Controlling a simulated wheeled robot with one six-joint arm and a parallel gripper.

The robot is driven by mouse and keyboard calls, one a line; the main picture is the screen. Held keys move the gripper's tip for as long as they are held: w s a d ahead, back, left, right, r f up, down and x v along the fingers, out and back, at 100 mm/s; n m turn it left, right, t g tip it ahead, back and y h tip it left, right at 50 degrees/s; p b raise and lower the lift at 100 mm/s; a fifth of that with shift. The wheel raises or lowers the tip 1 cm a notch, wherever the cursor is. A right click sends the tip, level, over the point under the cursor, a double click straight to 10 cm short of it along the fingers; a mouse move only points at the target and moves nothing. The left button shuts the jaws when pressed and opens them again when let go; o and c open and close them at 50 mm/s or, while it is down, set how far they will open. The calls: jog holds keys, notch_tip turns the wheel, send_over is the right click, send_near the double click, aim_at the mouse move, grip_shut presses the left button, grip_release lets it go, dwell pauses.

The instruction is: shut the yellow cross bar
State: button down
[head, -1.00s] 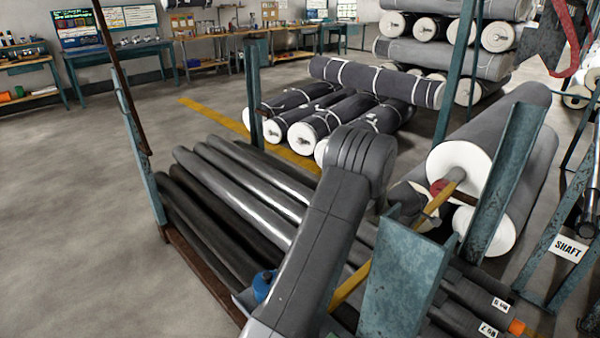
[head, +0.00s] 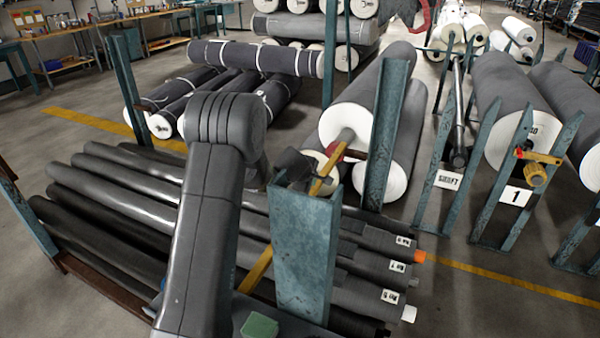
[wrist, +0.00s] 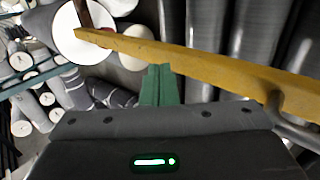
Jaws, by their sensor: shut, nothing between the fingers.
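The yellow cross bar (head: 256,270) runs slanting behind a teal post in the head view; its upper part shows beside the white roll end. In the wrist view the yellow bar (wrist: 200,60) crosses from upper left to right. My gripper (wrist: 161,72) has green fingers, shut and empty. Their tips lie at the lower edge of the bar in that view; I cannot tell whether they touch it. In the head view my grey arm stands in front of the rack, and my fingers cannot be made out.
Dark rolls (head: 130,195) lie in the rack around my arm. The teal post (head: 303,250) stands close to the right of my arm. A stand with sign 1 (head: 516,196) and a shaft stand (head: 448,181) are at right. Open floor (head: 460,300) lies at front right.

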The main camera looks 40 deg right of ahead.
jog(key=v, duration=1)
jog(key=shift+r, duration=0.3)
jog(key=shift+w+d, duration=0.1)
jog(key=shift+d, duration=0.05)
jog(key=x, duration=1.2)
jog(key=shift+d+f+p, duration=0.1)
jog(key=shift+f+p, duration=0.2)
jog(key=shift+p, duration=0.1)
jog(key=shift+d+f, duration=0.15)
jog(key=shift+f, duration=0.05)
jog(key=shift+w, duration=0.1)
